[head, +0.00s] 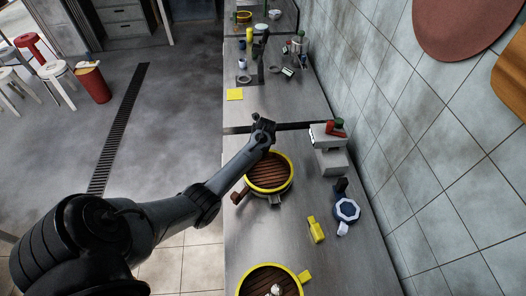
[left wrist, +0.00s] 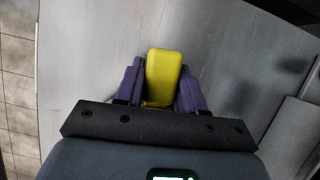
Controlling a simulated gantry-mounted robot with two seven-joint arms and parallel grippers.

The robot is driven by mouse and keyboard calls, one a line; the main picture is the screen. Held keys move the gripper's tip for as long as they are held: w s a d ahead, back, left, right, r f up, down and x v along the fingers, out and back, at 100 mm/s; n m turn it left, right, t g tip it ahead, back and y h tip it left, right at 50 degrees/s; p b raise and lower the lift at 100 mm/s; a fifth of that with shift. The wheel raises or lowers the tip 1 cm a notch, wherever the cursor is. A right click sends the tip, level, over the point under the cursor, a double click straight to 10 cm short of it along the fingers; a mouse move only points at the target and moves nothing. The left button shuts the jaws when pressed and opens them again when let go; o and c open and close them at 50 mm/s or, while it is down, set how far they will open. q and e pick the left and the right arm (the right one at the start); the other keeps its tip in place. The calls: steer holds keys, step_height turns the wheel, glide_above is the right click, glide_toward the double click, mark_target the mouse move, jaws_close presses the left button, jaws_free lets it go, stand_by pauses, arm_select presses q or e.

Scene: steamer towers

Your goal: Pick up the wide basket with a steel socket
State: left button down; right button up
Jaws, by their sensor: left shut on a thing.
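A wide round basket (head: 268,176) with a yellow rim and brown slats is on the counter in the head view. A brown handle (head: 238,197) sticks out at its left, and a grey metal piece (head: 275,201), perhaps the steel socket, at its near side. My left arm ends over its far edge, and its fingers are hidden there. In the left wrist view my left gripper (left wrist: 161,66) has purple fingers shut on a yellow handle (left wrist: 165,88). The basket body is hidden in that view. I cannot tell whether the basket is lifted. My right gripper is not in view.
A second yellow-rimmed basket (head: 248,285) with white pieces is cut off at the bottom. A small yellow object (head: 316,230), a blue-and-white octagonal item (head: 346,210) and a grey stand (head: 330,158) stand to the right. The tiled wall (head: 420,150) bounds the counter's right.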

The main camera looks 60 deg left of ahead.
arm_select(q)
step_height(320, 180, up, 18)
steer(key=shift+f+p, duration=0.15)
steer(key=shift+p, duration=0.2)
steer(key=c, duration=1.4)
jaws_free()
jaws_close()
